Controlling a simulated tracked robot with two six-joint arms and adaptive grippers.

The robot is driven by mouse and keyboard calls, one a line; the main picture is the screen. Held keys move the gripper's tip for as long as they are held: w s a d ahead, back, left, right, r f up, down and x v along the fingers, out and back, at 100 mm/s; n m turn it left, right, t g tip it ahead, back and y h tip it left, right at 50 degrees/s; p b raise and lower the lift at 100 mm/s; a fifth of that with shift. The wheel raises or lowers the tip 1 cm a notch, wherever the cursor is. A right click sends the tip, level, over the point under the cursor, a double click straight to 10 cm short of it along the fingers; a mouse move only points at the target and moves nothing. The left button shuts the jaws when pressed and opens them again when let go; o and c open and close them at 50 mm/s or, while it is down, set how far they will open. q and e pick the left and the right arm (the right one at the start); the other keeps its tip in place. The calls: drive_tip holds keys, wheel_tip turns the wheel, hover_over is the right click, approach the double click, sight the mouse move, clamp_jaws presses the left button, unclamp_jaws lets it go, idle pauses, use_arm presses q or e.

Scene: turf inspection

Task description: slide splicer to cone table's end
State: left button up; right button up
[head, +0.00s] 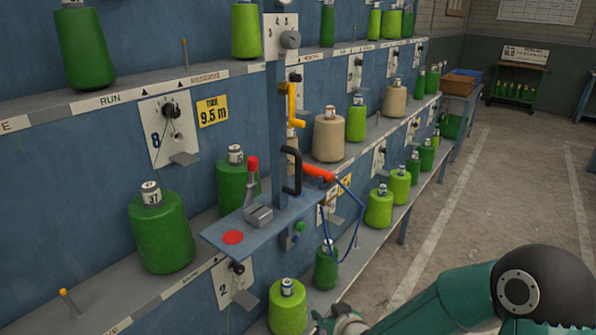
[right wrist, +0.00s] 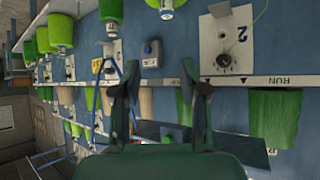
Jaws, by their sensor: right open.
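The splicer (head: 262,215) is a blue carriage with an upright post, a flat plate with a red dot, a red-knobbed lever, a black handle (head: 292,170) and an orange-red cylinder with a blue hose. It stands at the near-middle of the rack. A table (head: 462,88) with a cardboard box and a blue bin stands at the rack's far end; I take it for the cone table. My right gripper (head: 338,322) is low at the bottom edge, in front of the rack and apart from the handle. In the right wrist view its fingers (right wrist: 160,95) are open and empty. My left gripper is out of view.
Green and beige cones (head: 328,135) stand on pegs along the rack shelves (head: 90,100). A green cone (head: 288,308) stands close to my right gripper. The blue hose (head: 350,230) hangs beside the splicer. The floor (head: 490,190) right of the rack is clear.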

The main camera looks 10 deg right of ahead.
drive_tip(key=w+r+t, duration=0.2)
drive_tip(key=r, duration=0.7)
drive_tip(key=w+r+t, duration=0.2)
drive_tip(key=r+t, duration=0.1)
drive_tip(key=r, duration=0.5)
drive_tip(key=t+b, duration=0.1)
drive_tip(key=t, duration=0.2)
approach(299, 171)
drive_tip(key=w+p, duration=0.2)
drive_tip(key=w, duration=0.3)
drive_tip(key=w+p, duration=0.2)
drive_tip(key=w, duration=0.4)
drive_tip(key=shift+a+r, duration=0.2)
drive_tip(key=shift+r, duration=0.05)
clamp_jaws()
